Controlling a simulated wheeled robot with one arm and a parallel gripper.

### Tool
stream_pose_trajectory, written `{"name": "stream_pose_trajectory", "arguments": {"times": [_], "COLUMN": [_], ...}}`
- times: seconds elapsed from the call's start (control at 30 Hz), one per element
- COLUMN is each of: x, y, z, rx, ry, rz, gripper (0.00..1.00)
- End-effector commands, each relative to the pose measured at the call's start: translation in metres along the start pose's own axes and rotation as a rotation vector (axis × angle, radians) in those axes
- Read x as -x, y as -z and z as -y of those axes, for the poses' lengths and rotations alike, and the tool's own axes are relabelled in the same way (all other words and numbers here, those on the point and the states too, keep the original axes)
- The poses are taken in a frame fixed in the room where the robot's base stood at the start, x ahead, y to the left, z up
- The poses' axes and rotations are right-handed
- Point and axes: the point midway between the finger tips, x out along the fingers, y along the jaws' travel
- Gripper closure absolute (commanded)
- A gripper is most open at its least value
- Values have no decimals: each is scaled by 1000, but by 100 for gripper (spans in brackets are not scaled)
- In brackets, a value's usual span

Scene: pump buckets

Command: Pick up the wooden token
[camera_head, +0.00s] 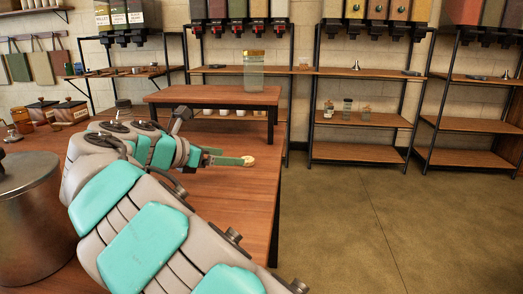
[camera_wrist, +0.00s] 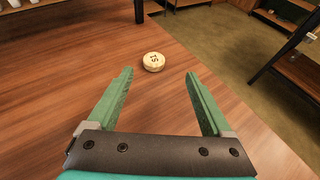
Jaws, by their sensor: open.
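The wooden token (camera_wrist: 154,62) is a small, pale, round disc with dark marks on its top. It lies flat on the brown wooden table (camera_wrist: 60,95). In the wrist view it sits just beyond the fingertips, roughly midway across the gap. My gripper (camera_wrist: 160,75) is open and empty, with two green fingers spread apart. In the head view the token (camera_head: 248,160) shows at the tip of my gripper (camera_head: 240,161), near the table's right edge. Part of the gripper is hidden behind my arm there.
A raised wooden shelf (camera_head: 215,96) with a glass jar (camera_head: 253,72) stands at the back of the table. A metal pot (camera_head: 32,225) is at the left. Shelving racks (camera_head: 365,118) line the wall. Open floor (camera_head: 400,230) lies to the right.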

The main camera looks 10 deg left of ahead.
Motion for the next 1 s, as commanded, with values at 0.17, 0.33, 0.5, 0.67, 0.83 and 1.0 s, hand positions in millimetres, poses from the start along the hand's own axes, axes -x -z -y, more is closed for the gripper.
{"name": "stream_pose_trajectory", "arguments": {"times": [0.17, 0.33, 0.5, 0.67, 0.83, 1.0], "x": [0, -17, -30, -54, -70, -71], "y": [4, 3, 6, 11, 9, 9], "z": [-10, -9, -8, -6, -7, -8], "rx": [31, 29, 29, 29, 27, 27], "ry": [-19, -19, -17, -15, -17, -19], "rz": [9, 10, 9, 6, 9, 9], "gripper": [16, 16, 16, 16, 16, 16]}}
